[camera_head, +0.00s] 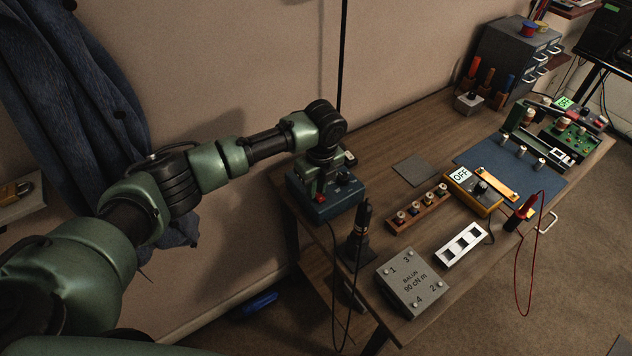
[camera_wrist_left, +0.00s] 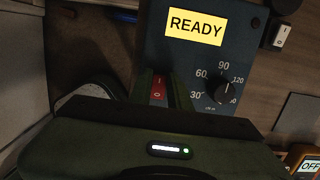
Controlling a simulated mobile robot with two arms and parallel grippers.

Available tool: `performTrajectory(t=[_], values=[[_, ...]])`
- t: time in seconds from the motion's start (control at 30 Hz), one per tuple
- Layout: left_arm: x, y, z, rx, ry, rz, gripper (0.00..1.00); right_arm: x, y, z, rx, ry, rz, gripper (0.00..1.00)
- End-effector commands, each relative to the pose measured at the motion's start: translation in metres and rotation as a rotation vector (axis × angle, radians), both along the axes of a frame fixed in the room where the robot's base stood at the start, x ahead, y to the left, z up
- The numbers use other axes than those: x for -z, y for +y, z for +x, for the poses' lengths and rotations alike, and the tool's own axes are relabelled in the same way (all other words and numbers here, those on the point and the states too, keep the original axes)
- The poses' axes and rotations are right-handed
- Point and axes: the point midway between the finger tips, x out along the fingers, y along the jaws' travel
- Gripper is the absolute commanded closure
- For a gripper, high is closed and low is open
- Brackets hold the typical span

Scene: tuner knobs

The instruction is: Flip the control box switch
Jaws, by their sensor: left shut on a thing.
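The control box is a blue box (camera_head: 343,197) at the table's back left corner. In the left wrist view the box face (camera_wrist_left: 188,62) carries a yellow READY display (camera_wrist_left: 196,28), a black dial (camera_wrist_left: 224,93) and a red rocker switch (camera_wrist_left: 158,88) marked I and O. The red switch (camera_head: 319,198) also shows small at the front of the box in the head view. My left gripper (camera_head: 319,189) points down at the box. Its fingers are shut on the red switch, one on each side, and partly cover it. My right gripper is not in view.
A dark corded tool (camera_head: 361,225) stands just in front of the box. A grey numbered block (camera_head: 412,284), a white switch frame (camera_head: 463,246) and a yellow meter reading OFF (camera_head: 472,191) stand to the right. A grey pad (camera_head: 412,169) lies bare behind them.

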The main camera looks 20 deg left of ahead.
Motion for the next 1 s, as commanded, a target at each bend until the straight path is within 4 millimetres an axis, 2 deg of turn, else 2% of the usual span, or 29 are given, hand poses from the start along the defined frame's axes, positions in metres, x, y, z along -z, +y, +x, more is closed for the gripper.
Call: performTrajectory(t=[0.03,0.17,0.57,0.6,0.67,1.0], values=[[-0.008,-0.002,-0.003,0.005,-0.022,0.034,1.0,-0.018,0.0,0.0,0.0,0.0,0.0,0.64],[-0.006,-0.004,-0.004,0.003,-0.082,0.109,1.0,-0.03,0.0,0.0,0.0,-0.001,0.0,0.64],[-0.002,-0.005,-0.003,0.0,-0.115,0.146,1.0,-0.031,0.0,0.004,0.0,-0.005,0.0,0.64],[-0.002,-0.005,-0.003,0.0,-0.115,0.145,0.74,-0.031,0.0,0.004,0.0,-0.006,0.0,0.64],[-0.002,-0.005,-0.003,0.0,-0.115,0.145,0.6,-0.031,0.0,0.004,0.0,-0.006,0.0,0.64],[-0.004,-0.005,-0.004,0.0,-0.115,0.144,0.6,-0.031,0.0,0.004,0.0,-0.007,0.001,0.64]])
